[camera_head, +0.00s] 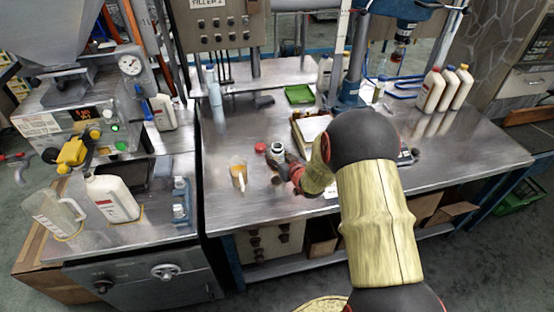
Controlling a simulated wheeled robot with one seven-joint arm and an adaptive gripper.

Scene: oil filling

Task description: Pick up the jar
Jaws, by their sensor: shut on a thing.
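The jar (277,148) is a small grey-white container with a dark round opening on top, near the middle of the steel bench (225,205). It looks upright. My gripper (277,163) reaches in from the right and is shut on the jar. The gripper's dark and red parts cover the jar's lower side, so I cannot tell whether its base touches the bench. A red cap (260,147) lies on the bench just left of the jar.
A clear cup of amber liquid (238,172) stands left of my gripper. A shallow box with papers (311,129) and a green tray (299,94) are behind. Several white bottles (432,90) stand at the back right. The bench's front left is clear.

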